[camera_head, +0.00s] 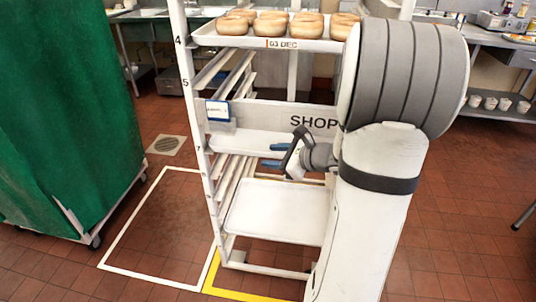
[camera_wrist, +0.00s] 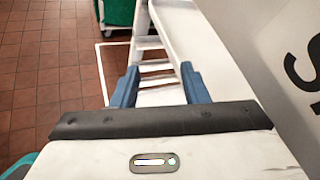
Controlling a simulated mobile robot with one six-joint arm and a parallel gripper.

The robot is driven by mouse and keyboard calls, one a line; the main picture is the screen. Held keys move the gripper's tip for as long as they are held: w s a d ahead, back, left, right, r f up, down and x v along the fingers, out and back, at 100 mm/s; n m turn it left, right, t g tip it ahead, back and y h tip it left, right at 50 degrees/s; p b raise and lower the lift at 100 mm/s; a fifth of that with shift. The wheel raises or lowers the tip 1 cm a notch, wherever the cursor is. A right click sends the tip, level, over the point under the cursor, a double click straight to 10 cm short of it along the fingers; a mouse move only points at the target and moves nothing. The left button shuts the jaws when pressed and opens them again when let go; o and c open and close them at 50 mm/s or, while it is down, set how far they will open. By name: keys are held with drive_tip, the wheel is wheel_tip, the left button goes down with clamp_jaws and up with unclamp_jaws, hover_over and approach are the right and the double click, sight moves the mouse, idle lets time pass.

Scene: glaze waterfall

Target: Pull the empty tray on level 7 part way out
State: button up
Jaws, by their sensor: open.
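In the head view, the level 7 tray (camera_head: 245,143) is a pale, empty tray in the white rack, beside the "7" mark on the left post. Its far part is hidden behind the SHOP panel. My gripper (camera_head: 272,155) is open, with its two blue fingers one above the other near the tray's front edge, at the right. In the wrist view, my open gripper (camera_wrist: 160,85) has one finger each side of a gap showing rack rungs. The pale tray surface (camera_wrist: 205,45) lies by the right finger. I cannot tell whether a finger touches it.
A white panel marked SHOP (camera_head: 270,117) crosses the rack just above. A larger empty tray (camera_head: 275,208) sits lower, and a tray of buns (camera_head: 262,42) sits at the top. A green covered cart (camera_head: 70,120) stands left; the white-outlined floor (camera_head: 165,225) is clear.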

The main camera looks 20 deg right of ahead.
sight(259, 152)
drive_tip(key=shift+w+d+f+m+t+h, duration=0.2)
drive_tip(key=shift+d+m, duration=0.15)
drive_tip(key=shift+d, duration=0.2)
drive_tip(key=shift+w+d+f+m+t+h, duration=0.1)
drive_tip(key=shift+d+m+t+h, duration=0.1)
drive_tip(key=shift+d+m, duration=0.25)
drive_tip(key=shift+b+x, duration=0.3)
drive_tip(key=shift+x, duration=3.6)
drive_tip(key=shift+c, duration=0.2)
clamp_jaws()
